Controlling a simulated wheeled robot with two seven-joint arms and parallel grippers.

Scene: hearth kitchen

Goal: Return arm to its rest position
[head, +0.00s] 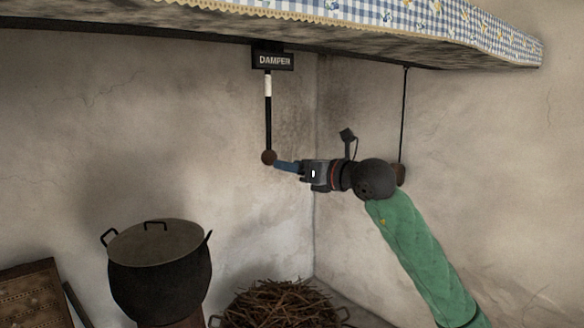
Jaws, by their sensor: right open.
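My right gripper (284,167) is at the end of the arm that comes in from the lower right, sheathed in green. It points left, with its fingertips at or very near the brown ball knob (268,157) of the damper rod (268,115). The rod hangs straight down below the black DAMPER sign (273,60) and has a white band near its top. The gripper is open; I cannot tell whether a finger touches the knob. My left gripper is not in view.
A shelf with a checked cloth edge (400,22) runs overhead. A cord (404,110) hangs behind my right wrist, with a brown weight (398,174). A black lidded pot (160,280) stands lower left, beside a basket of twigs (280,305). Open space lies before the right wall.

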